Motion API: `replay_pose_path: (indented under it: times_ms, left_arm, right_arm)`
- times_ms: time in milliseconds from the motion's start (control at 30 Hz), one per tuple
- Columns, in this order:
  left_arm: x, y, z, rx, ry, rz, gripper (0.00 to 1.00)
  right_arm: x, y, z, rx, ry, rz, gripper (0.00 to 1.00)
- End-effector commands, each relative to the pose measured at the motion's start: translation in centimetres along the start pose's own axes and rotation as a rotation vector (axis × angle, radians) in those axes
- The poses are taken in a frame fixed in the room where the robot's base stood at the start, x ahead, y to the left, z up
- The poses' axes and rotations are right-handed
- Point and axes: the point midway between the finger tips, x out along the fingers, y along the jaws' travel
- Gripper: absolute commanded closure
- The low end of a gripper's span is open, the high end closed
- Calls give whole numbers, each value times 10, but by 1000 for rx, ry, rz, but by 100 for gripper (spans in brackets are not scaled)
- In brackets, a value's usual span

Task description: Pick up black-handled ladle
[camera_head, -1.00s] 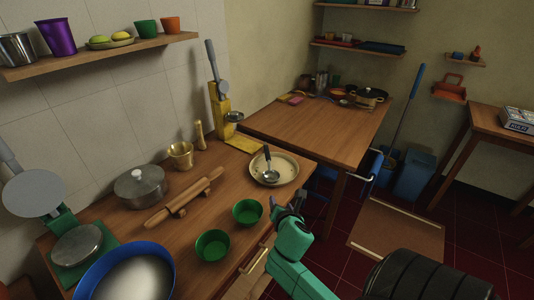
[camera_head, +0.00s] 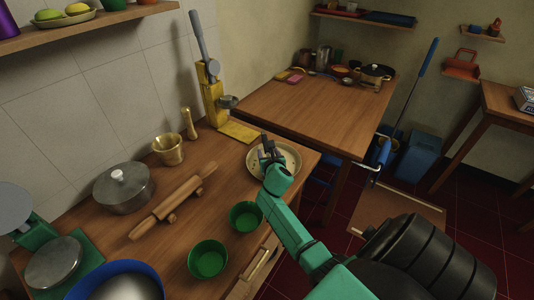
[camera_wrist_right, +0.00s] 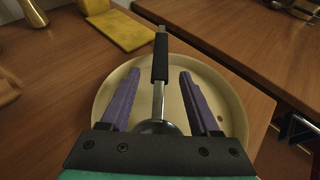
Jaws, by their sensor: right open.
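The black-handled ladle (camera_wrist_right: 158,92) lies in a cream round dish (camera_wrist_right: 101,98) in the right wrist view. Its black handle points away from me and rises past the dish's far rim; its metal bowl is partly hidden by my gripper's palm. My right gripper (camera_wrist_right: 154,82) is open, with one purple finger on each side of the ladle's shaft and a gap on both sides. In the head view my right gripper (camera_head: 268,150) is over the dish (camera_head: 291,157) near the counter's right end and hides most of the ladle. My left gripper is not in view.
A yellow press (camera_head: 213,103) stands behind the dish. Two green bowls (camera_head: 208,258), a rolling pin (camera_head: 172,202), a lidded pot (camera_head: 123,188) and a brass mortar (camera_head: 168,150) are on the counter to the left. A second wooden table (camera_head: 318,108) stands beyond.

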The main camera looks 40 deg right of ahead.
Motion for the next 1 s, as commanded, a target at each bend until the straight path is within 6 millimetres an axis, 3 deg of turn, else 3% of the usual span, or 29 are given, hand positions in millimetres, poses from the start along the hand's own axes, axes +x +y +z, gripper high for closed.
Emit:
replay_pose_path:
  times_ms: [100, 333, 500, 867, 1000]
  left_arm:
    - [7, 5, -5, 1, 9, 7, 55]
    - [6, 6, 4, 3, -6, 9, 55]
    - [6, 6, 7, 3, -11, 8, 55]
    - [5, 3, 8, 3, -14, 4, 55]
    - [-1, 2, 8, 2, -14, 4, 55]
  right_arm:
    - [18, 0, -2, 1, 0, 0, 38]
    - [20, 0, -1, -1, 0, 0, 38]
    - [19, 0, -1, 0, 0, 0, 100]
    - [19, 0, 1, 0, -1, 0, 100]
    - [15, -1, 12, -2, -3, -1, 100]
